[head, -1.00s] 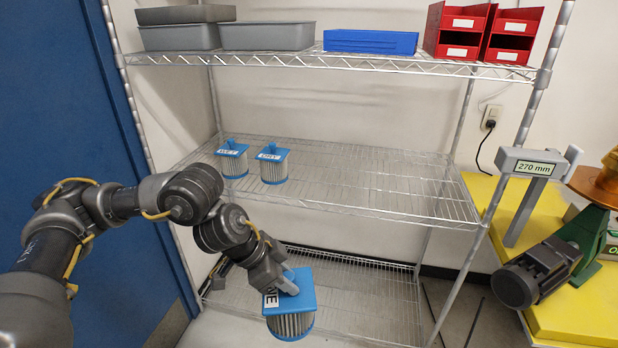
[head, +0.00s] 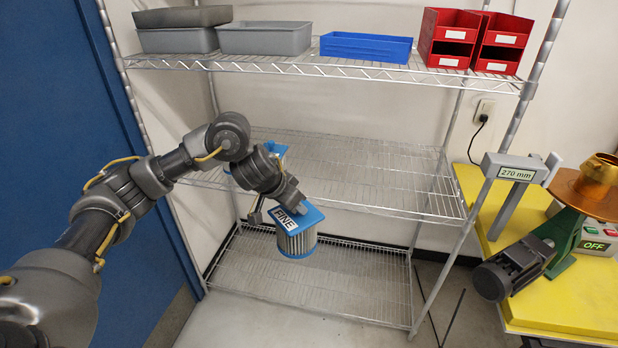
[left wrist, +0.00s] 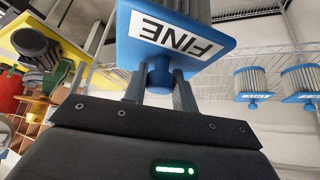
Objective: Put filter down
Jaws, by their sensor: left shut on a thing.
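The filter (head: 297,243) has a blue square top marked FINE and a pale pleated body. My left gripper (head: 297,208) is shut on the filter's blue knob, which also shows between the fingers in the left wrist view (left wrist: 160,77). The filter hangs upright in front of the wire rack, between the middle shelf (head: 370,180) and the bottom shelf (head: 345,290) in the picture. Two other blue-topped filters (left wrist: 252,82) (left wrist: 300,82) show in the left wrist view; in the head view my arm mostly hides them on the middle shelf. My right gripper is not in view.
The top shelf holds grey bins (head: 265,38), a blue tray (head: 366,47) and red bins (head: 447,38). The middle shelf is clear to the right. A yellow bench (head: 570,305) with a motor (head: 513,267) and a 270 mm gauge (head: 516,172) stands at right.

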